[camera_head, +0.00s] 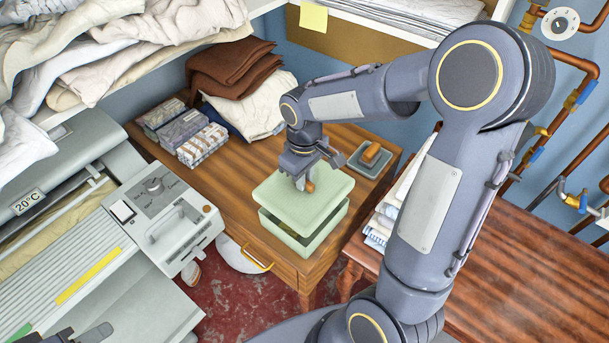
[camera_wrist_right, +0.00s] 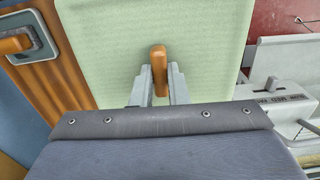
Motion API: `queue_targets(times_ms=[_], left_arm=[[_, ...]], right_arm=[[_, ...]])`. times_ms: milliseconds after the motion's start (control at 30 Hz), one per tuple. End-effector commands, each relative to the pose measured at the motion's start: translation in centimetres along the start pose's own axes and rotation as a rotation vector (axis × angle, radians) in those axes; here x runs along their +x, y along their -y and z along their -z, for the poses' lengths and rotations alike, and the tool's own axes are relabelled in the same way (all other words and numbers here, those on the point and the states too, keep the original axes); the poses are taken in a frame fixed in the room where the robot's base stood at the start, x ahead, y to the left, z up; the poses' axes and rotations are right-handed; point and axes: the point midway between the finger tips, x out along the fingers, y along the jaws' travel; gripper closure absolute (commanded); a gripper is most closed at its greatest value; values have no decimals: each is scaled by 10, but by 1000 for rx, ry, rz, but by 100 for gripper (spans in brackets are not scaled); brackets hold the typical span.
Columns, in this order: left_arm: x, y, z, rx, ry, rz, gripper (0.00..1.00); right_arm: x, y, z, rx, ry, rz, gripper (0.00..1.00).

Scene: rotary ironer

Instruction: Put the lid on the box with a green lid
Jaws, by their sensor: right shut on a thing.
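The pale green lid (camera_head: 322,190) has a wooden handle (camera_wrist_right: 159,68) on top. My right gripper (camera_head: 305,184) is shut on this handle, and its fingers flank the handle in the right wrist view (camera_wrist_right: 160,84). The pale green box (camera_head: 321,236) stands on the wooden cabinet top near its front corner. The lid is over the box, slightly tilted and shifted to the back left, with a dark gap between lid and rim.
A grey item with a wooden handle (camera_head: 371,156) lies behind the box on the cabinet (camera_head: 237,215). The ironer (camera_head: 120,220) is left; folded cloths (camera_head: 383,222) are right.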

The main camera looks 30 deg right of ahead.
Motion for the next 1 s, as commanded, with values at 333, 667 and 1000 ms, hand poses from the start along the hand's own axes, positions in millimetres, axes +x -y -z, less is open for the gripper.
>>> queue_targets(times_ms=[333,667,1000], left_arm=[[25,11,-13,0,0,0,64],[36,16,-18,0,0,0,64],[35,16,-18,0,0,0,64]], right_arm=[[37,0,0,1,0,0,100],[54,0,0,1,1,0,100],[53,0,0,1,0,0,100]])
